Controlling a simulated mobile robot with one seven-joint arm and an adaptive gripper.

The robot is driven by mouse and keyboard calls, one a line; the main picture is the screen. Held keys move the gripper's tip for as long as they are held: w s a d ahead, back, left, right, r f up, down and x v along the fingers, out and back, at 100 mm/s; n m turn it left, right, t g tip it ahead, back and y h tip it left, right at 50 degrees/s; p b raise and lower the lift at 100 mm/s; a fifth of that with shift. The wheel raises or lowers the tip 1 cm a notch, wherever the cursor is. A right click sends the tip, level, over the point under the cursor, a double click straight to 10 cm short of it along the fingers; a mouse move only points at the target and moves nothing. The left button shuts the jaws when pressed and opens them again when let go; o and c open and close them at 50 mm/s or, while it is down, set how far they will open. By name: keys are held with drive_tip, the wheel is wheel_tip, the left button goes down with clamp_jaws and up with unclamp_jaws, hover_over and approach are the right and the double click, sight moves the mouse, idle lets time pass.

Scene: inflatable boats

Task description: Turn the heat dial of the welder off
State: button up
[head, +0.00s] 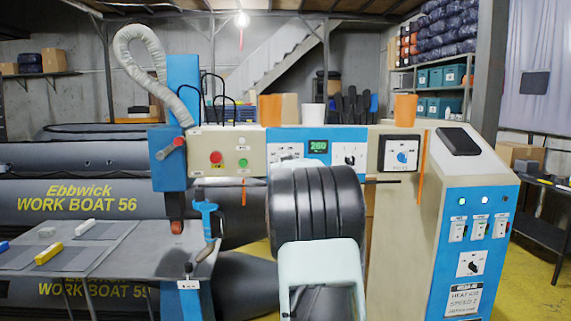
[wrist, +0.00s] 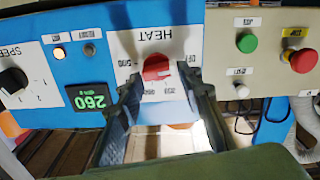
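The heat dial (wrist: 156,68) is a red knob on a white plate marked HEAT, set in the blue part of the welder's panel; the wrist view shows it upside down. OFF is printed to its right in that view and other marks lie around it. I cannot tell exactly where its pointer stands. My gripper (wrist: 163,88) is open, with one dark finger on each side of the dial; I cannot tell whether they touch it. In the head view the heat plate (head: 285,150) shows just above my arm, which hides the gripper.
A green display (wrist: 88,98) reads 260 beside the dial, with the black speed knob (wrist: 12,80) farther left. Green (wrist: 246,43) and red (wrist: 299,59) buttons lie to the right. In the head view, a table (head: 75,262) is at left and a control cabinet (head: 455,210) at right.

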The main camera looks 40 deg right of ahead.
drive_tip(key=shift+o, duration=1.3)
drive_tip(key=v, duration=1.2)
